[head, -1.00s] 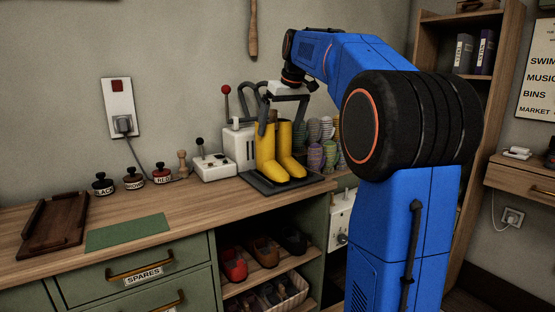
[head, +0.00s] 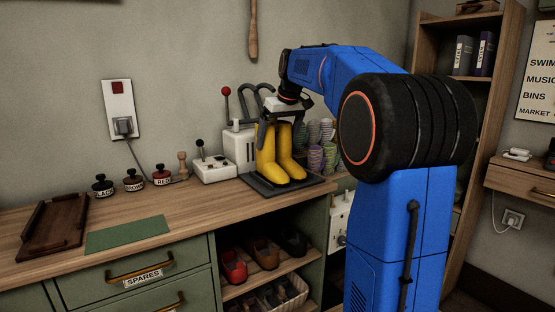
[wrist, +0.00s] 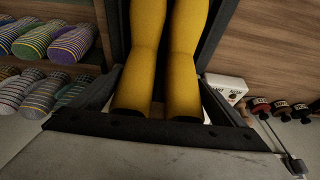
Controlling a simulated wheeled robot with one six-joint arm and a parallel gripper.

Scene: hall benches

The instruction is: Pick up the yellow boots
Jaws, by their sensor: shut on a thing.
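The yellow boots (head: 277,158) stand upright as a pair on a dark tray (head: 262,190) on the wooden counter, beside a white machine with curved grey tubes. My gripper (head: 279,118) is over their tops, pointing down, with its jaws shut on the boots. In the wrist view the two boot shafts (wrist: 160,60) lie side by side between my gripper's dark fingers (wrist: 158,100). The boots' soles still appear to be at the tray; any small gap there cannot be told.
A white machine (head: 239,147) and a lever box (head: 213,167) stand left of the boots. A green mat (head: 127,233) and brown wooden tray (head: 55,225) lie further left on the counter.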

